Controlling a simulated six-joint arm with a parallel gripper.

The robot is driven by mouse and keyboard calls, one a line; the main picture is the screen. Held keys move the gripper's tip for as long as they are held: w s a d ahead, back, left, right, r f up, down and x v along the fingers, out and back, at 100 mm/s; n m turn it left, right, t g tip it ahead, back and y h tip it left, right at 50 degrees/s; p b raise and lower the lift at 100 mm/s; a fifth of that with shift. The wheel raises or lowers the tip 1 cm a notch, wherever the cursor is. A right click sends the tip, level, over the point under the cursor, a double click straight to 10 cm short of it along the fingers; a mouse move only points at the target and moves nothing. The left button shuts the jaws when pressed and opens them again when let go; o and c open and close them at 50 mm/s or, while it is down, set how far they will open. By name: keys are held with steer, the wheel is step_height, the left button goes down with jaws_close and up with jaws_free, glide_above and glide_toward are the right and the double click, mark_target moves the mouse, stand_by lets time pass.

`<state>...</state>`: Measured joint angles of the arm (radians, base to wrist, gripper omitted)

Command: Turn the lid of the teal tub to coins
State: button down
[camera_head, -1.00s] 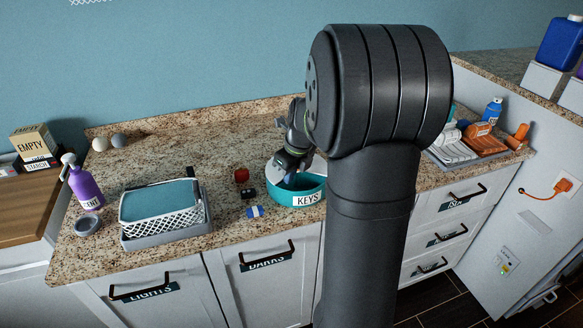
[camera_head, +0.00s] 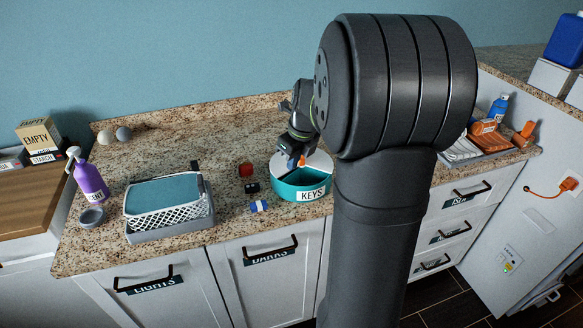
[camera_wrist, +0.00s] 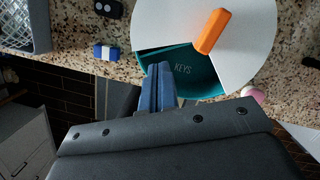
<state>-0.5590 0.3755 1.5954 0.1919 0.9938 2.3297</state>
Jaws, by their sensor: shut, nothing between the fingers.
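The teal tub (camera_head: 283,186) stands near the counter's front edge with a KEYS label on its front. Its pale grey lid (camera_head: 322,160) is round with a cut-out sector and an orange handle bar across the middle. In the wrist view, the lid (camera_wrist: 255,62) leaves a teal compartment marked KEYS (camera_wrist: 196,72) uncovered, and the orange handle (camera_wrist: 212,31) stands on top. My gripper (camera_head: 294,163) is over the tub; in the wrist view its blue fingers (camera_wrist: 159,72) are together and empty, by the open sector, apart from the handle. No coins label is readable.
A blue and white block (camera_head: 259,206), a dark block (camera_head: 252,187) and a red block (camera_head: 246,170) lie left of the tub. A white basket (camera_head: 165,212) with teal cloth stands farther left.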

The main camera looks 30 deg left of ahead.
steer(key=v, duration=0.6)
steer(key=c, duration=1.8)
jaws_free()
steer(key=shift+r, duration=0.3)
steer(key=shift+c, duration=0.2)
steer(key=o, duration=1.1)
steer(key=w+r+n, duration=0.1)
steer(key=n, duration=0.1)
steer(key=w+a+r+n, duration=0.1)
steer(key=w+r+n, duration=0.1)
steer(key=shift+w+a+r+h, duration=0.1)
steer(key=shift+a+r+h, duration=0.1)
steer(key=shift+h, duration=0.2)
steer(key=w+r+n, duration=0.1)
steer(key=n, duration=0.1)
steer(key=w+r+n+h, duration=0.1)
steer(key=w+r+n, duration=0.1)
steer(key=w+a+r+n, duration=0.1)
steer(key=r+n, duration=0.1)
steer(key=shift+w+r+g+h, duration=0.15)
steer(key=shift+g+h, duration=0.25)
step_height(320, 180, down, 17)
steer(key=shift+f, duration=0.1)
steer(key=c, duration=1.4)
